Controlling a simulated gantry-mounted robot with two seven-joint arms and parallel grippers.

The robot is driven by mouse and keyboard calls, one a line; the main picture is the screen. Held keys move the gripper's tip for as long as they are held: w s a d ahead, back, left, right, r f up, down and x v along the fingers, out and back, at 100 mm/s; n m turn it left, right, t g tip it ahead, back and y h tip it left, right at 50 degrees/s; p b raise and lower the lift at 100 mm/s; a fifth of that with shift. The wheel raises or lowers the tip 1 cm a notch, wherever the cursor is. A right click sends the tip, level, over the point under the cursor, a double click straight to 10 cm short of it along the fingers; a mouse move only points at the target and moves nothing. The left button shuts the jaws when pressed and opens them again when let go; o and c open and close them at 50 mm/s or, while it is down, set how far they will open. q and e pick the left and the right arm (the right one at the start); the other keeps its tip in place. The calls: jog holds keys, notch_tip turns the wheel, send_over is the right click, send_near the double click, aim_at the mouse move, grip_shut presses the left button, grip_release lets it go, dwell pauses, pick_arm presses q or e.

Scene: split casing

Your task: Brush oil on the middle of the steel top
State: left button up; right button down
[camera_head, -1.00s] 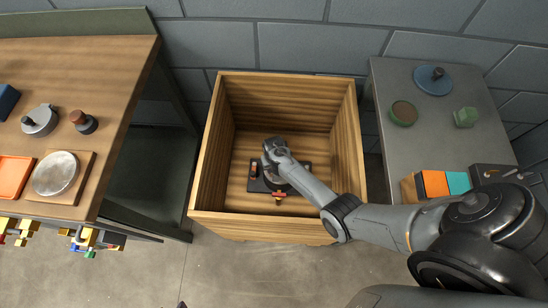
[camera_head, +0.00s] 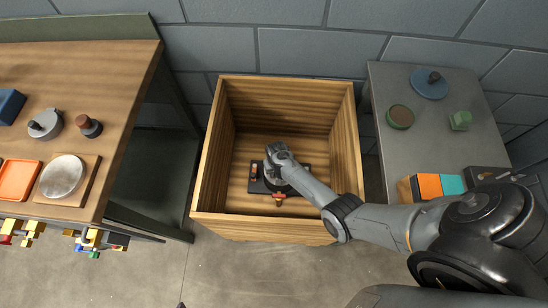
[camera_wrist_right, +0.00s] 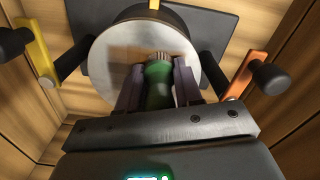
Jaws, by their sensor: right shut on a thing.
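My right gripper (camera_wrist_right: 158,78) is shut on a brush with a green handle (camera_wrist_right: 158,92) and short brown bristles (camera_wrist_right: 161,57). It reaches down inside a wooden crate (camera_head: 208,165). The round, pale steel top (camera_wrist_right: 115,62) lies under the bristles, which show over its middle to right part. Whether they touch it cannot be told. The steel top sits on a dark base plate (camera_wrist_right: 85,15), also seen in the head view (camera_head: 307,180). A yellow lever (camera_wrist_right: 38,50) is at its left and an orange lever (camera_wrist_right: 238,75) at its right.
The crate walls stand close around my right gripper. A wooden table (camera_head: 100,75) at left holds a pale disc on a board (camera_head: 62,176) and an orange tray (camera_head: 17,180). A grey table (camera_head: 385,75) at right holds a blue disc (camera_head: 429,83) and green items (camera_head: 400,117).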

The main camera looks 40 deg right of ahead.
jog(key=shift+w+d, duration=0.1)
jog(key=shift+d, duration=0.25)
jog(key=shift+w+d, duration=0.1)
